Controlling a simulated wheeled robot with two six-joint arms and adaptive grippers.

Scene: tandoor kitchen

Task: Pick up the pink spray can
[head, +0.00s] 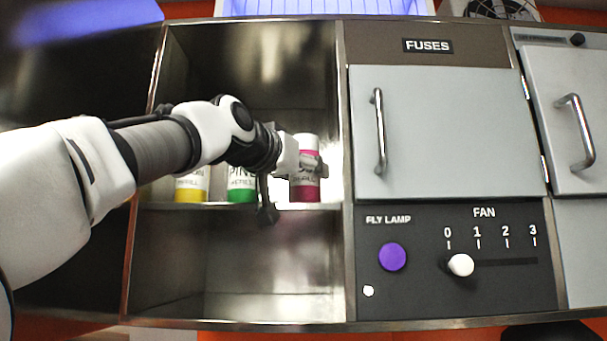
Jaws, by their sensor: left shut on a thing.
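The pink spray can (305,193) stands upright at the right end of the cabinet's upper shelf (220,206). It has a white top and a dark pink lower band. My left gripper (310,165) reaches in from the left and is shut on the can around its upper middle. The gripper hides part of the can's label. The can's base appears at shelf level; I cannot tell whether it touches the shelf. My right gripper is not in view.
A green-banded can (241,196) and a yellow-banded can (190,194) stand left of the pink can, partly behind my left arm. The lower compartment (240,260) is empty. A closed FUSES door (450,130) and a panel with a purple button (392,257) and fan slider (461,265) lie to the right.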

